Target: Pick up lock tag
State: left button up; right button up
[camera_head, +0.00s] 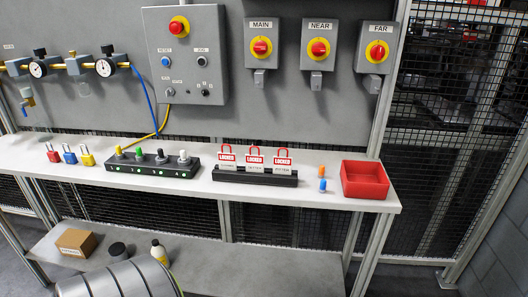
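Three red-and-white lock tags stand upright side by side in a black rack on the white bench: a left tag (227,158), a middle tag (255,160) and a right tag (283,162). Each has a red loop on top and a label reading "LOCKED". The black rack (254,178) sits near the bench's front edge. Neither of my grippers shows in the head view.
On the bench (330,195) are coloured padlocks (70,154), a black block with knobs (150,170), small orange and blue pieces (322,184) and a red bin (365,180). Switch boxes MAIN, NEAR and FAR (319,47) hang on the panel behind. A lower shelf holds a cardboard box (76,242).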

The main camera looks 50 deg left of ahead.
aim_at(282, 165)
jog(key=j+u, duration=0.1)
jog(key=u, duration=1.35)
